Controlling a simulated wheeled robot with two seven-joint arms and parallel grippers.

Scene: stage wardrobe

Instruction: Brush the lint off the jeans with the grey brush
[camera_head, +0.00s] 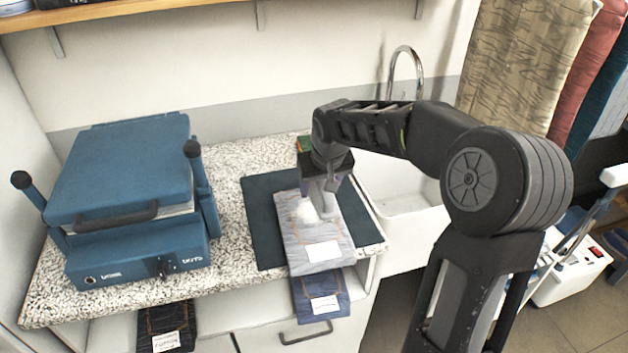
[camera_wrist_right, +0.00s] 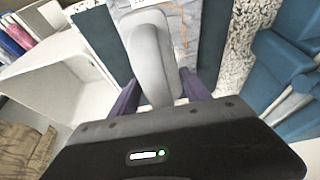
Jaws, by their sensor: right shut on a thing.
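Light grey folded jeans (camera_head: 318,232) with a white label lie on a dark teal mat (camera_head: 262,220) on the speckled counter. White lint (camera_head: 303,214) shows on the jeans, partly covered by my gripper and the brush. My right gripper (camera_head: 322,192) is over the far part of the jeans, shut on the grey brush (camera_head: 330,206). In the right wrist view the grey brush (camera_wrist_right: 149,52) sits between the purple fingers, with the jeans (camera_wrist_right: 186,22) beyond it. I cannot tell whether the brush touches the cloth. My left gripper is out of view.
A blue press (camera_head: 130,190) with two upright handles stands left of the mat. A white sink (camera_head: 400,200) with a curved tap is at the right. Dark folded jeans (camera_head: 338,287) and another pair (camera_head: 180,318) lie below the counter edge.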

